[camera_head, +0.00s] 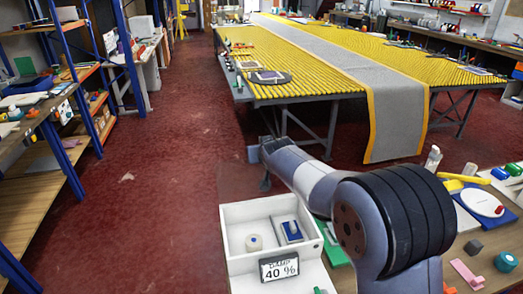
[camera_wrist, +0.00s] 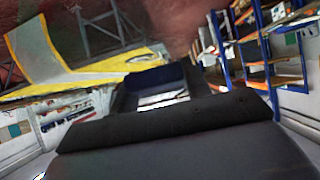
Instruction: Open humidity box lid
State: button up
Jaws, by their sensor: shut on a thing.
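The humidity box (camera_head: 232,264) is a white open-topped tray at the lower middle of the head view, with a "DAMP 40 %" display (camera_head: 279,267) on its front. In the wrist view my gripper (camera_wrist: 156,78) is blurred and the held edge is unclear.
A workbench with a white disc (camera_head: 481,202), a pink piece (camera_head: 467,273) and a teal roll (camera_head: 506,262) lies to the right. A long yellow table (camera_head: 300,70) with a grey runner is behind. Blue-framed shelves (camera_head: 65,140) stand left.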

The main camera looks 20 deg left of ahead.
jog(key=shift+f, duration=0.2)
jog(key=o, duration=1.2)
jog(key=shift+o, duration=1)
jog(key=shift+r, duration=0.1)
jog(key=b+v, duration=0.3)
jog(key=v, duration=0.7)
jog(key=shift+s+d, duration=0.2)
jog(key=shift+s, duration=0.1)
jog(key=shift+w+r, duration=0.1)
jog(key=shift+p+x, duration=1.45)
jog(key=shift+x, duration=3.85)
